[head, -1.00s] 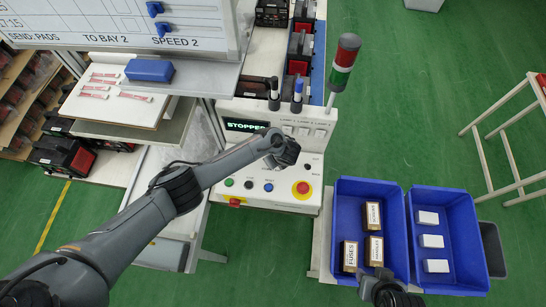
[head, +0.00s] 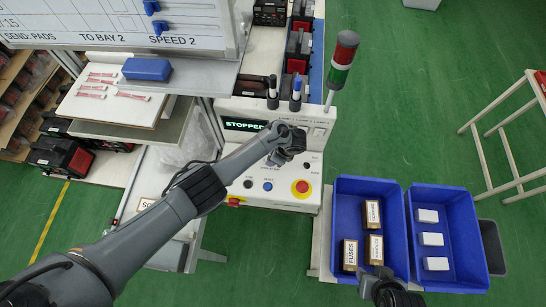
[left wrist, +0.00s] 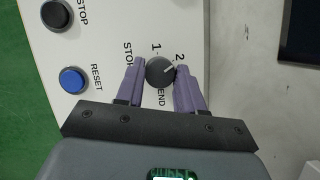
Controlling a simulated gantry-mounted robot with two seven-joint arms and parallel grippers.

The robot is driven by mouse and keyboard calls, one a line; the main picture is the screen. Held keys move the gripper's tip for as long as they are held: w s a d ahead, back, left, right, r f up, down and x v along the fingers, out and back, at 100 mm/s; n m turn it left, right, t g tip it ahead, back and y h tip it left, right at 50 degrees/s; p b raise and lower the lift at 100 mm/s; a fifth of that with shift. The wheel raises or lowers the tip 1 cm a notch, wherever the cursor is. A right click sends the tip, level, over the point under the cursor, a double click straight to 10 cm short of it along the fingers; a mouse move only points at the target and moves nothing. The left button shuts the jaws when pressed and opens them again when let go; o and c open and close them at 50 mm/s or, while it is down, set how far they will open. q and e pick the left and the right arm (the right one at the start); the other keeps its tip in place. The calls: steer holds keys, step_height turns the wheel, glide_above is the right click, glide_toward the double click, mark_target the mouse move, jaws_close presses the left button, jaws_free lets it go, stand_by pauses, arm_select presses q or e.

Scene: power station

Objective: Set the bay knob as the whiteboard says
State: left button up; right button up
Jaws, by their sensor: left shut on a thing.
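The whiteboard (head: 110,22) at the top left reads "SEND: PADS", "TO BAY 2" and "SPEED 2". The round dark bay knob (left wrist: 160,71) sits on the white panel among the labels "STOP", "1", "2" and a partly hidden "END". Its white mark points up and right, toward the "2". My left gripper (left wrist: 160,82) is shut on the knob, with a purple finger on each side. In the head view my left gripper (head: 284,158) hides the knob. My right gripper (head: 378,282) is at the front of the blue bins; its jaws are unclear.
The panel display (head: 245,125) reads "STOPPED". A black stop button (left wrist: 56,15), a blue reset button (left wrist: 73,79) and a red emergency button (head: 302,187) are on the panel. A signal tower (head: 342,60) stands behind. A blue bin (head: 345,195) holds labelled boxes.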

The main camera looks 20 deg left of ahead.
stand_by(0.3)
arm_select(q)
steer(key=o, duration=1)
steer(key=shift+r, duration=0.1)
steer(key=p+v, duration=0.3)
steer(key=v, duration=0.7)
steer(key=shift+d+r, duration=0.2)
steer(key=shift+r, duration=0.05)
